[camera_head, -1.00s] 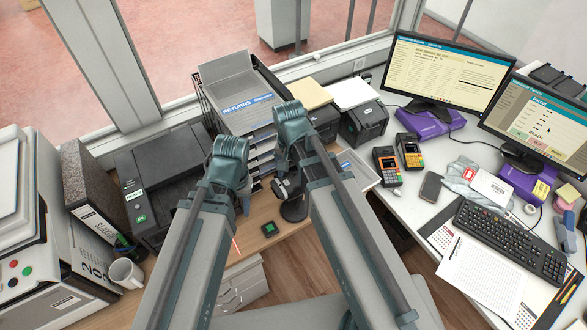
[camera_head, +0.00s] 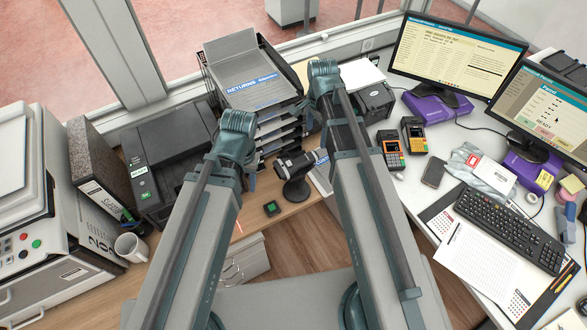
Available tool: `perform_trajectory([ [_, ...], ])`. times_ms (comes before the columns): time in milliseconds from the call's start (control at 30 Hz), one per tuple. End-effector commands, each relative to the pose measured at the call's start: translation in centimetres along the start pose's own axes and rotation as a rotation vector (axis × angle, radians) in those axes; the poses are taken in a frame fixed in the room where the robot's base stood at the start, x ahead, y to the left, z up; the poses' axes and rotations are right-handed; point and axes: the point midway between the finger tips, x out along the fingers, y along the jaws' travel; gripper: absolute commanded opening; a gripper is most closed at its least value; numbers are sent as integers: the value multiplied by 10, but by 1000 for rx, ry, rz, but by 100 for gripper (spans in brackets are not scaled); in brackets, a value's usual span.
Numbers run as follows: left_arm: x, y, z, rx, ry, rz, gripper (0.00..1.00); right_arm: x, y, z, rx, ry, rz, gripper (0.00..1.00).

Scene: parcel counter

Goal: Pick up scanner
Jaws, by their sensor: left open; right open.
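The scanner (camera_head: 293,166) is a dark grey and black handheld unit. It sits in a small black stand with a round base (camera_head: 296,191) on the wooden counter, between my two arms. My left gripper (camera_head: 251,181) is to the left of the scanner, apart from it, open and mostly hidden behind its own wrist. My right gripper (camera_head: 309,114) is above and slightly right of the scanner in the picture, open and largely hidden by its arm. Neither gripper holds anything.
Letter trays (camera_head: 248,88) stand behind the scanner. A black printer (camera_head: 170,160) is at left, with a mug (camera_head: 130,247) in front. A small device with a green display (camera_head: 271,208) lies near the stand. Card terminals (camera_head: 391,152) and a keyboard (camera_head: 510,230) are at right.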

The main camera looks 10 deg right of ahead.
Motion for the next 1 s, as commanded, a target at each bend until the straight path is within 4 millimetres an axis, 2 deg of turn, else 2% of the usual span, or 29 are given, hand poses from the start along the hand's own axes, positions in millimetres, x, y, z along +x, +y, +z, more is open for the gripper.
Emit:
perform_trajectory([
  [33, 16, 2, -1, 2, 0, 0, 50, 16, 0, 0, -1, 0, 0, 88],
  [300, 50, 5, -3, 7, 0, -2, 50, 50, 0, 0, -1, 0, 0, 88],
  [667, 56, 5, -3, 7, 0, -2, 50, 56, 0, 0, -1, 0, 0, 88],
  [1000, 93, 9, -5, 6, 0, -2, 50, 94, 1, 2, -1, 0, 0, 88],
])
